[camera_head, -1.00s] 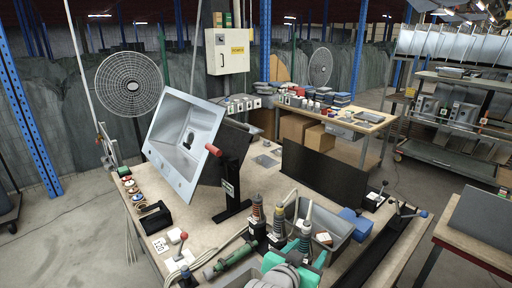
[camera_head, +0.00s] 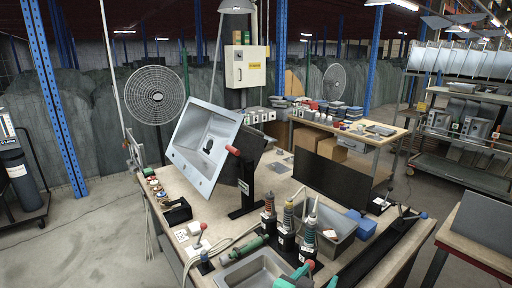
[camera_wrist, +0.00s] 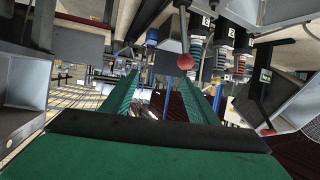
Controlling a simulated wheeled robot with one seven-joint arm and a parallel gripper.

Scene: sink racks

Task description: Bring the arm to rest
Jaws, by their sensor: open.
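My gripper (camera_wrist: 160,82) shows in the wrist view with its two green fingers apart and nothing between them. The wrist view is upside down, with the bench and its tools along the top. A steel sink (camera_head: 187,157) is held tilted on a black stand with a red handle on the workbench (camera_head: 180,221).
A second steel basin (camera_head: 240,281) lies at the bench's near edge. Several coil-handled tools (camera_head: 287,227), a grey bin (camera_head: 345,222), a blue box (camera_head: 362,226) and a black panel (camera_head: 330,178) crowd the bench. A grey rack (camera_head: 465,160) stands right. Open floor (camera_head: 90,245) lies left.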

